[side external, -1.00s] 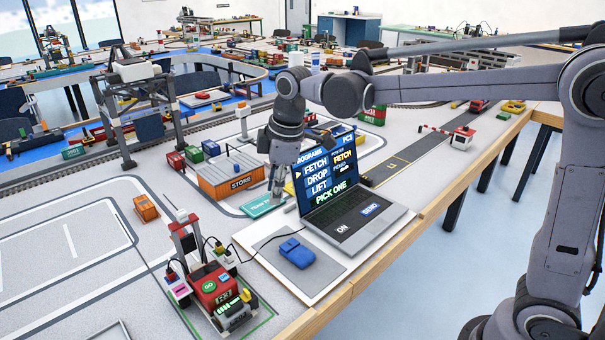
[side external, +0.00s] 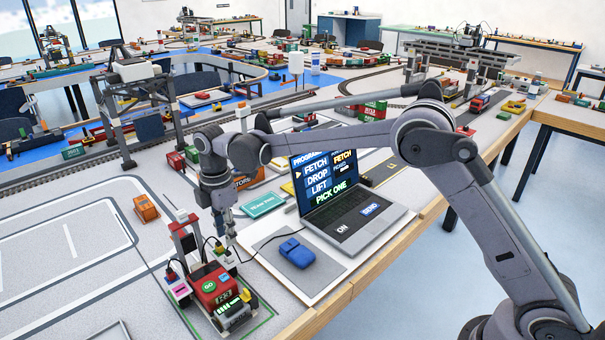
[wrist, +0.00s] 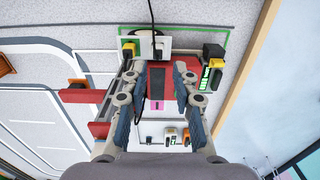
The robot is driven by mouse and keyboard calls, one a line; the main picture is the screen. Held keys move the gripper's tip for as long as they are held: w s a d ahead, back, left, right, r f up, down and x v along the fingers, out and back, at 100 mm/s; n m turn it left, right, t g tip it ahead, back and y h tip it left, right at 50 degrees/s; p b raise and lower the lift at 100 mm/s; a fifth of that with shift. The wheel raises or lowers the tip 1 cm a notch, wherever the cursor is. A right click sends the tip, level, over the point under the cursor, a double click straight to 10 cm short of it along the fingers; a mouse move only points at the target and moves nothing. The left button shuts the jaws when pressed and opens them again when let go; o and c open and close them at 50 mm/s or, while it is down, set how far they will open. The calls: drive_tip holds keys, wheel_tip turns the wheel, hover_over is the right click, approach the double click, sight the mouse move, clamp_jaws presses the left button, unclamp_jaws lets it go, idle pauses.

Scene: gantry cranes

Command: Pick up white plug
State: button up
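A red model vehicle (side external: 213,285) with a GO button stands at the front of the table. My gripper (side external: 230,238) points down just above its back right side. In the wrist view my gripper (wrist: 156,72) is open, its two fingers apart with nothing between their tips. Ahead of the tips is a whitish block (wrist: 164,44) with a black cable (wrist: 151,14) running from it; it looks like the white plug, but small detail is unclear. A yellow plug (wrist: 128,50) sits left of it.
A laptop (side external: 350,205) and a blue mouse (side external: 297,252) lie right of the vehicle. A teal card (side external: 262,204) lies behind. An orange wagon (side external: 146,207) stands to the left. The table's wooden edge (side external: 320,313) is close on the right.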

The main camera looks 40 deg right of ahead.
sight(229, 251)
drive_tip(key=shift+w+d+f, duration=0.1)
drive_tip(key=shift+f, duration=1.6)
drive_tip(key=shift+w+d+f, duration=0.1)
drive_tip(key=shift+f, duration=1.6)
clamp_jaws()
